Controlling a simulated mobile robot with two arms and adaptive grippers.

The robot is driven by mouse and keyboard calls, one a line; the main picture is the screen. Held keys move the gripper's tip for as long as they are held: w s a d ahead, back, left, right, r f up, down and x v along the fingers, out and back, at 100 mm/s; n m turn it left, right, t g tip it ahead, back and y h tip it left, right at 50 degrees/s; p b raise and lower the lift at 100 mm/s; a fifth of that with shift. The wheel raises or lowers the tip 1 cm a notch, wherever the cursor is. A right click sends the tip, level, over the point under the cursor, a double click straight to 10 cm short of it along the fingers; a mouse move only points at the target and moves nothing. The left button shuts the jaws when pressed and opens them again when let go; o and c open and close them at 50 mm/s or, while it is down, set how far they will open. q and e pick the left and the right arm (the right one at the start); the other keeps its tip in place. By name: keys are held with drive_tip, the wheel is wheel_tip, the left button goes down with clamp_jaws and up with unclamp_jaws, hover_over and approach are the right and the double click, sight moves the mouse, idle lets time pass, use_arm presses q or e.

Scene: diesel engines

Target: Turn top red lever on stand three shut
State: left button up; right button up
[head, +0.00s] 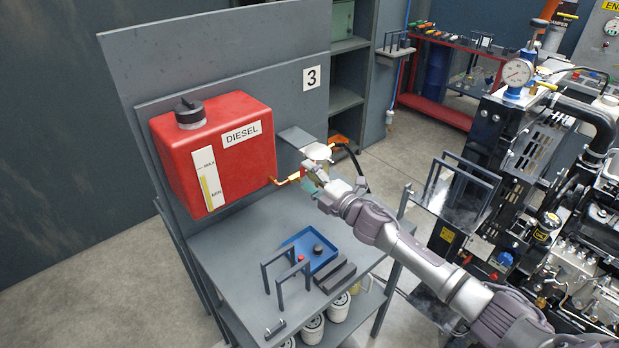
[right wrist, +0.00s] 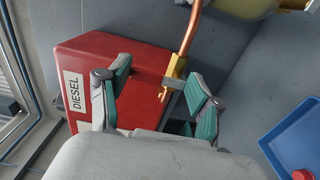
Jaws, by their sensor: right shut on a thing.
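Stand three (head: 235,245) bears a red diesel tank (head: 235,165) and a "3" sign (head: 312,78). A copper fuel pipe (head: 290,179) runs from the tank to a pale filter (head: 318,152). My right gripper (head: 312,178) is at this pipe, just below the filter. The red lever does not stand out against the red tank, and the grip is partly hidden by the fingers. My left gripper is not in view.
On the stand's shelf lie a blue tray (head: 288,241) with small parts, dark bars (head: 338,277) and a handle frame (head: 287,277). White filters (head: 312,330) stand underneath. A diesel engine (head: 560,190) stands at the right. Floor is free at the left.

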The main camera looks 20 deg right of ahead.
drive_tip(key=o, duration=1.1)
drive_tip(key=shift+o, duration=0.2)
drive_tip(key=shift+s, duration=0.1)
drive_tip(key=v, duration=1.1)
drive_tip(key=shift+s+d, duration=0.15)
drive_tip(key=shift+s, duration=0.25)
